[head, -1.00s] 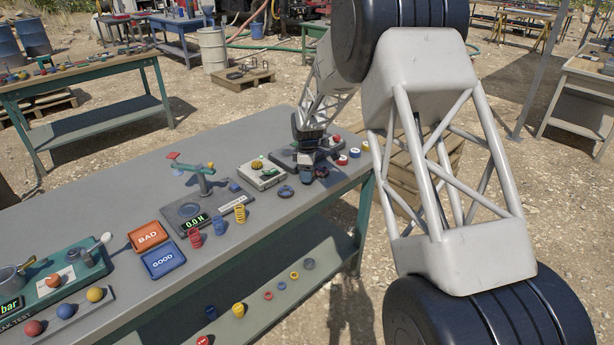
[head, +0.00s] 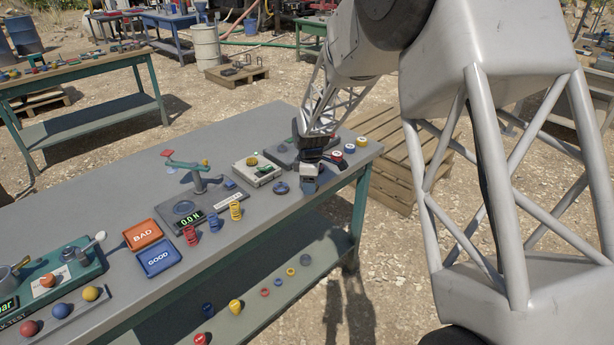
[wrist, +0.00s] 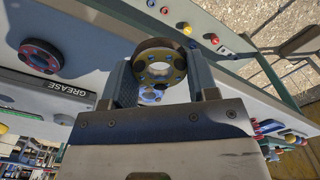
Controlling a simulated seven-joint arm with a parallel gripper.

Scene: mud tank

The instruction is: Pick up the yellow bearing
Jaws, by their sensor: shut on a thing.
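My gripper (wrist: 160,68) is shut on a ring-shaped bearing (wrist: 147,76) with a dark rim and a yellowish inner face, held upright between the two fingers in the wrist view. In the head view my gripper (head: 309,186) is low over the near edge of the grey bench's right end and largely hides what it holds. A bluish round part (wrist: 152,97) shows just below the held ring in the wrist view, partly hidden.
On the bench (head: 120,212) are a BAD tray (head: 143,235), a GOOD tray (head: 158,259), several coloured springs (head: 213,222) and a boxed device (head: 257,170). Red and white round parts (head: 349,148) lie near the right end. A lower shelf (head: 262,298) holds small parts.

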